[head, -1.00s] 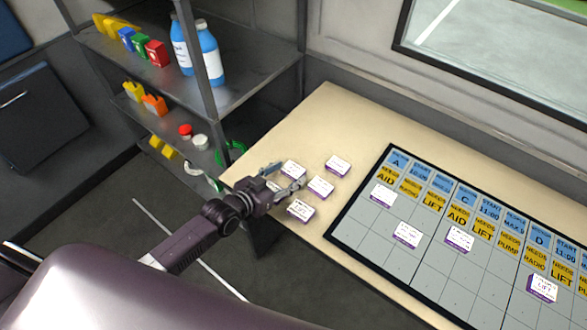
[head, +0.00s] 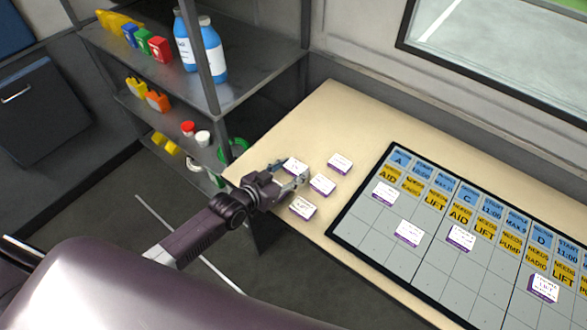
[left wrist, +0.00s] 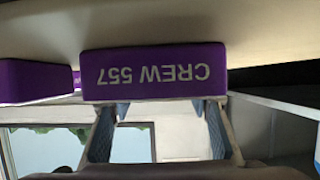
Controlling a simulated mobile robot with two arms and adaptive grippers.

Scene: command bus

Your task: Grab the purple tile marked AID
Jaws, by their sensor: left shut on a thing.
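My left gripper (head: 288,176) is at the left end of the beige counter, among small white-topped purple tiles. In the left wrist view its fingers (left wrist: 158,108) are shut on a purple tile (left wrist: 152,72) whose edge reads CREW 557 upside down.
A board (head: 375,238) with blue and yellow labels and several tiles on it lies to the right on the counter (head: 325,108). A grey shelf (head: 255,75) with bottles (head: 210,55) and coloured items stands left of the counter. The back of the counter is clear.

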